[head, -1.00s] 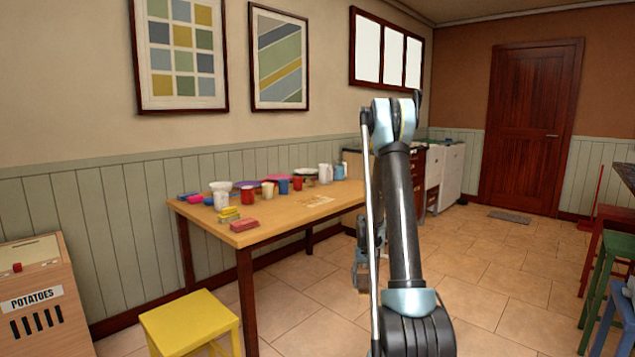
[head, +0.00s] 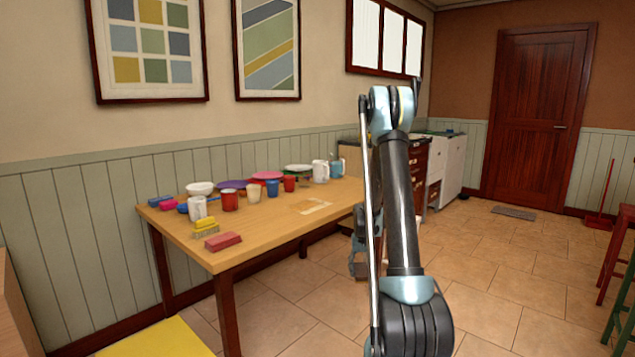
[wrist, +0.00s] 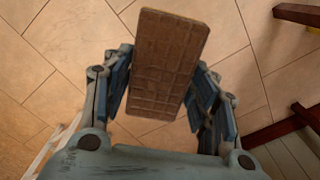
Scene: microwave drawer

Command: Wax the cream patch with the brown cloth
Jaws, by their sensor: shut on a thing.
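The cream patch (head: 312,206) is a pale, flat area on the top of the wooden table (head: 345,191), near its front edge and right of the cups. My gripper (wrist: 166,75) is shut on the brown cloth (wrist: 168,62), which looks like a flat brown slab with a grid pattern in the wrist view. The cloth is held over the tiled floor, away from the table top. In the head view my gripper (head: 358,256) hangs low at the right of the table, partly hidden by my arm.
Cups, bowls and plates stand along the table's back and left, with a red block (head: 223,241) and a yellow brush (head: 206,226) at the front left. A yellow stool (head: 160,338) stands at the front left. Cabinets (head: 413,170) stand beyond the table. Open floor lies right.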

